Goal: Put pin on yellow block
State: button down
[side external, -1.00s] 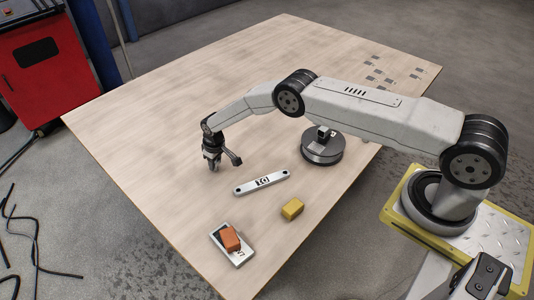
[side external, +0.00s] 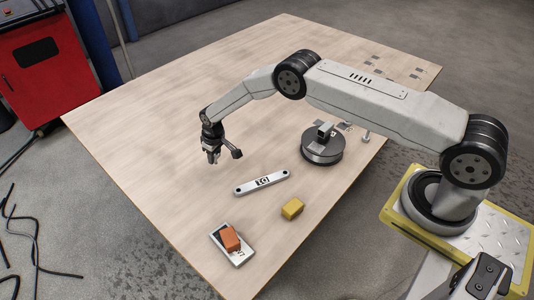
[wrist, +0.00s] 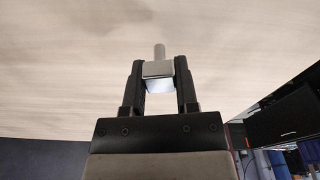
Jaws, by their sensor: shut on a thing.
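My gripper (side external: 213,158) is above the table at the left, pointing down. It is shut on the pin (wrist: 160,69), a pale metal piece with a wide body between the fingers and a narrow round shaft beyond them. In the side view the pin is small and hard to make out between the fingers. The yellow block (side external: 292,209) lies on the table nearer the front edge, to the right of and below my gripper in that view, well apart from it. Nothing rests on the block.
A flat bracket bar (side external: 262,183) lies between my gripper and the yellow block. An orange block (side external: 230,238) sits on a grey plate (side external: 238,262) at the front. A round dark fixture (side external: 322,151) stands to the right. The left of the table is clear.

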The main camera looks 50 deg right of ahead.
jog(key=shift+s+r, duration=0.55)
jog(key=shift+r, duration=0.15)
jog(key=s+d+r, duration=0.1)
jog(key=s+r, duration=0.7)
jog(key=s, duration=0.4)
jog(key=shift+s, duration=0.25)
jog(key=shift+r, duration=0.15)
jog(key=s+d+r+m, duration=0.1)
jog(key=s+d+r, duration=0.1)
jog(key=r, duration=0.4)
jog(key=s+d+r+m, duration=0.1)
jog(key=s+d+r, duration=0.1)
jog(key=s+r, duration=0.3)
jog(key=shift+s+d+r, duration=0.2)
jog(key=shift+r, duration=0.9)
